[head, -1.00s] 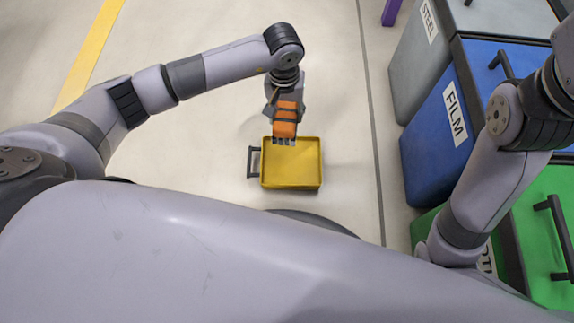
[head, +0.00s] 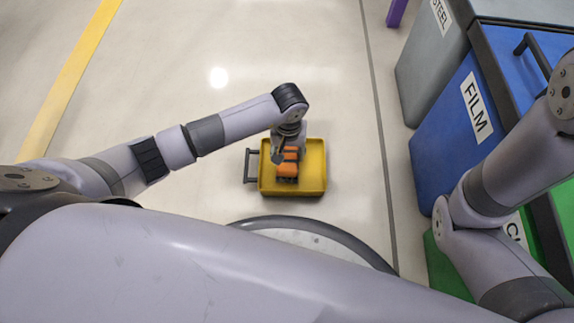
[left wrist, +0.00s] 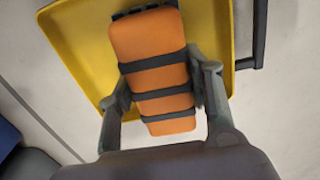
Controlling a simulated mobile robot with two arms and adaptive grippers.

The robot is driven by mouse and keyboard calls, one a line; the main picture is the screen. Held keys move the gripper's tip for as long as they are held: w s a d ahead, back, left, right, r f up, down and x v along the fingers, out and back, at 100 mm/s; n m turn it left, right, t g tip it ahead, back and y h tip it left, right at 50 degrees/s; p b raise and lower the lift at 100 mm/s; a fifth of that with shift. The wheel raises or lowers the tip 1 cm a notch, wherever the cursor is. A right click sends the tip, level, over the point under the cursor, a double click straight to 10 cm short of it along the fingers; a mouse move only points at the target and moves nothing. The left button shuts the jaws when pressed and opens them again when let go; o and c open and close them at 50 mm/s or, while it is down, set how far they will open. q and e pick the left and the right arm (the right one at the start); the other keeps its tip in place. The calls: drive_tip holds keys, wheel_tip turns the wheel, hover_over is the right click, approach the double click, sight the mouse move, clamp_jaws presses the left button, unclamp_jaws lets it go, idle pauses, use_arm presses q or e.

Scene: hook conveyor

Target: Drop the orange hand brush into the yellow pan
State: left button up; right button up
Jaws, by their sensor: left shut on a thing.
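The orange hand brush (head: 287,170) has dark bands across it. My left gripper (head: 288,155) is shut on it and holds it over the yellow pan (head: 314,183) in the head view. In the left wrist view the fingers of my left gripper (left wrist: 158,92) are on both sides of the brush (left wrist: 150,42), and the yellow pan (left wrist: 80,35) is behind it. I cannot tell whether the brush touches the pan floor. The pan has a dark handle on its left side and stands on the floor. My right gripper is not in view.
A blue FILM bin (head: 440,135), a grey STEEL bin (head: 425,60) and a green bin (head: 445,268) stand along the right. The pale floor (head: 200,50) beyond the pan is clear. A yellow line (head: 70,75) runs along the left.

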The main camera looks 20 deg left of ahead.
use_arm(q)
drive_tip(key=shift+f, duration=0.15)
drive_tip(key=o, duration=1.1)
drive_tip(key=shift+r, duration=0.3)
wheel_tip(320, 180, up, 11)
drive_tip(key=shift+r, duration=0.2)
